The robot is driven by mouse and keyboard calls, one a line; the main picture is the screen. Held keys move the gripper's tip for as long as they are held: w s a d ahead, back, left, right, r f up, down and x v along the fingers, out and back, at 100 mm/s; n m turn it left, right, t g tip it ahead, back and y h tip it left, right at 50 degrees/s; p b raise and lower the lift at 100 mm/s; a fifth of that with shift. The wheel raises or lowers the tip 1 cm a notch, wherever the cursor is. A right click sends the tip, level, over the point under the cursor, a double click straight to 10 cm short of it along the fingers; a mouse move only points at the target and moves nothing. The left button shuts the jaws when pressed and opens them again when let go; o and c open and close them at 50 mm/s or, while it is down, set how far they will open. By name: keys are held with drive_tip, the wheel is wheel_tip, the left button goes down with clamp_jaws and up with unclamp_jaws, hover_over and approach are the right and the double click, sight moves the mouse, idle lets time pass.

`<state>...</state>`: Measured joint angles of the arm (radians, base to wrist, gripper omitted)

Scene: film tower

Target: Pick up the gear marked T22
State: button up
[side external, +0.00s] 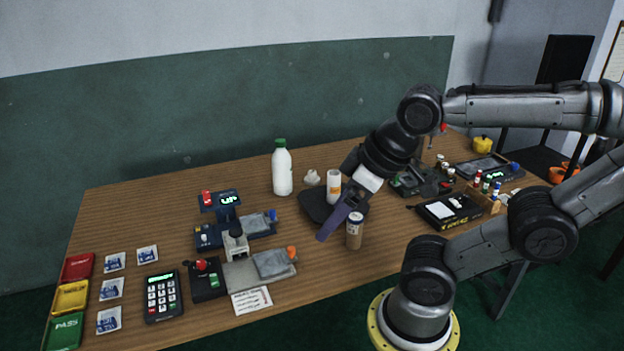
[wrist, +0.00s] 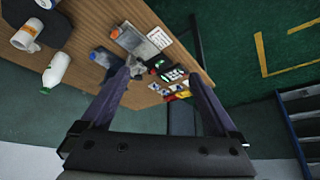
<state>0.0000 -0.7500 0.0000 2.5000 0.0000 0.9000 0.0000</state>
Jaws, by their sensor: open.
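I cannot make out a gear or a T22 mark in either view; any such part is too small to tell or hidden. My gripper (side external: 326,232) is in the air above the middle of the wooden table (side external: 330,268), its purple fingers pointing down and to the left. In the wrist view my gripper (wrist: 161,76) has its two fingers well apart, with nothing held between them.
A white bottle (side external: 282,170) stands behind and left of my gripper. A lidded jar (side external: 354,231) stands close beside the fingers in the picture. Devices with a lit display (side external: 228,199), a keypad (side external: 163,295) and coloured trays (side external: 70,298) fill the left.

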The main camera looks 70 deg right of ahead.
drive_tip(key=w+d+r+m+h, duration=0.1)
drive_tip(key=w+d+r, duration=0.1)
drive_tip(key=w+d, duration=0.35)
drive_tip(key=w+d+r+m, duration=0.2)
drive_tip(key=w+d, duration=0.1)
drive_tip(key=w, duration=0.5)
drive_tip(key=m+g+h, duration=0.2)
drive_tip(key=m+g, duration=0.1)
drive_tip(key=m, duration=0.4)
hover_over(313, 172)
drive_tip(key=s, duration=0.1)
drive_tip(key=f, duration=2.7)
drive_tip(key=shift+s+a+f, duration=0.2)
drive_tip(key=shift+a+f, duration=0.15)
drive_tip(key=shift+f, duration=0.05)
drive_tip(key=shift+w+a+x, duration=0.1)
drive_tip(key=shift+a+x, duration=0.05)
drive_tip(key=shift+x, duration=1.4)
drive_tip(key=shift+w+a+x, duration=0.1)
drive_tip(key=shift+a+x, duration=0.1)
drive_tip(key=shift+x, duration=1.35)
